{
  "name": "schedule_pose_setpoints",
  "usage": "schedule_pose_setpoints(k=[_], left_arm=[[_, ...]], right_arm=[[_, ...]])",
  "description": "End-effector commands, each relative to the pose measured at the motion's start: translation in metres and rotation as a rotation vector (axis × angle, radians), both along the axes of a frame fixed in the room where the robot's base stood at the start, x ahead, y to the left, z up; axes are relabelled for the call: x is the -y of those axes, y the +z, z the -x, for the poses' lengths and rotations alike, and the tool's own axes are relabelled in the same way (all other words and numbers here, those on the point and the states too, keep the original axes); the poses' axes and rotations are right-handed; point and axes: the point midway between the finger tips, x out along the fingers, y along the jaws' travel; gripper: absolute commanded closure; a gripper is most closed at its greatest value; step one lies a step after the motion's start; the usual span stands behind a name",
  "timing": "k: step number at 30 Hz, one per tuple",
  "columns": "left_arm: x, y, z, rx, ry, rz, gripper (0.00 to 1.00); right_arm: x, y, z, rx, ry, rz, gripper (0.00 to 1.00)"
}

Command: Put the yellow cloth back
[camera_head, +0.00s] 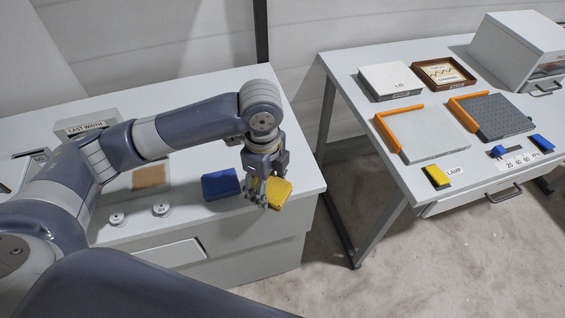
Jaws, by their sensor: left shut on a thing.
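The yellow cloth (281,191) is a small folded pad at the right end of the left counter. My left gripper (265,198) points down over it, with its fingers shut on the cloth and hiding its left part. The cloth looks slightly tilted; I cannot tell whether it touches the counter. A blue cloth or pad (220,184) lies flat just left of the gripper. My right gripper is not in view.
The left counter (225,226) holds two small round knobs (161,209), a brown patch (148,177) and a "LAST WIDTH" box (87,123).

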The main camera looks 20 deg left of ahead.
Motion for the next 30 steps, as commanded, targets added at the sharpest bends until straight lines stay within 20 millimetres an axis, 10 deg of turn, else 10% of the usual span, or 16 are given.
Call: schedule_pose_setpoints(k=[15, 30], left_arm=[[0.004, -0.007, -0.086, 0.000, 0.001, 0.001, 0.61], [0.003, -0.044, -0.092, 0.000, -0.001, 0.000, 0.61]], right_arm=[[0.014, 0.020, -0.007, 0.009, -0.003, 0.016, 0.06], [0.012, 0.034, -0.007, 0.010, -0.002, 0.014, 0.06]])
